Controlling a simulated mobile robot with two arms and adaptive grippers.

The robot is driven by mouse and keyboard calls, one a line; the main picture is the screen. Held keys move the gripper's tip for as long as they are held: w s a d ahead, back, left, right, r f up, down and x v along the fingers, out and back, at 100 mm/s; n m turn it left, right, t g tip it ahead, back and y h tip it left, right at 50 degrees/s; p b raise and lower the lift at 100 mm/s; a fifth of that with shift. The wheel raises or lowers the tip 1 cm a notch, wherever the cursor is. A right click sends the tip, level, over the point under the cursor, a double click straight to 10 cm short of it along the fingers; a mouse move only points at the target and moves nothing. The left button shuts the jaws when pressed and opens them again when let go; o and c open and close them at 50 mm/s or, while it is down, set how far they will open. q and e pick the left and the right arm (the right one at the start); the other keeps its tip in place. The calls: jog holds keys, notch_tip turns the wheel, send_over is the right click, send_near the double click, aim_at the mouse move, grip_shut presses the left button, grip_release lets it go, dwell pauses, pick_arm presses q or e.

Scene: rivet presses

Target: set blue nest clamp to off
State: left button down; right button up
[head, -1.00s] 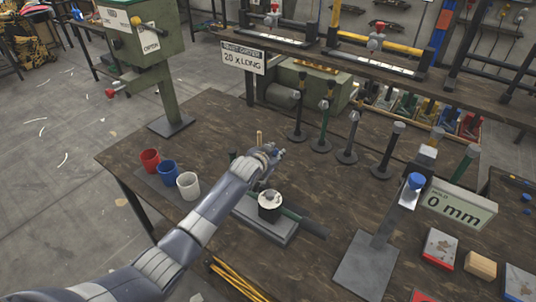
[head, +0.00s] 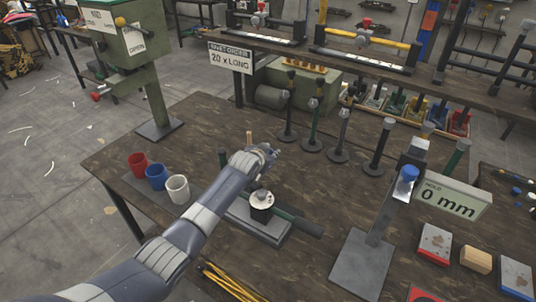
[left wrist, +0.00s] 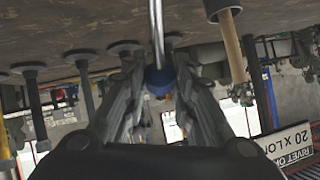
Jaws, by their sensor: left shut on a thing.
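My left gripper (head: 270,152) is over the middle of the table in the head view, beyond the grey fixture. In the left wrist view its fingers (left wrist: 160,85) are closed around a blue knob (left wrist: 158,78) on the end of a thin metal rod (left wrist: 156,30). This looks like the blue clamp's lever; the gripper and arm hide it in the head view. A grey fixture plate (head: 240,222) with a black cylinder (head: 261,212) and pale top stands just in front of the gripper. My right gripper is not in view.
A wooden peg (head: 249,139) stands close beside the gripper. Several dark posts (head: 338,140) stand behind it. Red, blue and white cups (head: 177,189) are at left. A stand with a blue knob (head: 409,174) and a "0 mm" sign (head: 450,198) are at right.

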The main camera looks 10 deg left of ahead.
pick_arm(q)
jog(key=shift+w+d+r, duration=0.2)
jog(key=shift+w+r, duration=0.1)
jog(key=shift+r, duration=0.45)
jog(key=c, duration=1.5)
grip_release()
jog(key=shift+c, duration=0.2)
jog(key=shift+o, duration=1.2)
jog(key=shift+w+d+f, duration=0.1)
jog(key=shift+f, duration=0.3)
jog(key=v, duration=1.2)
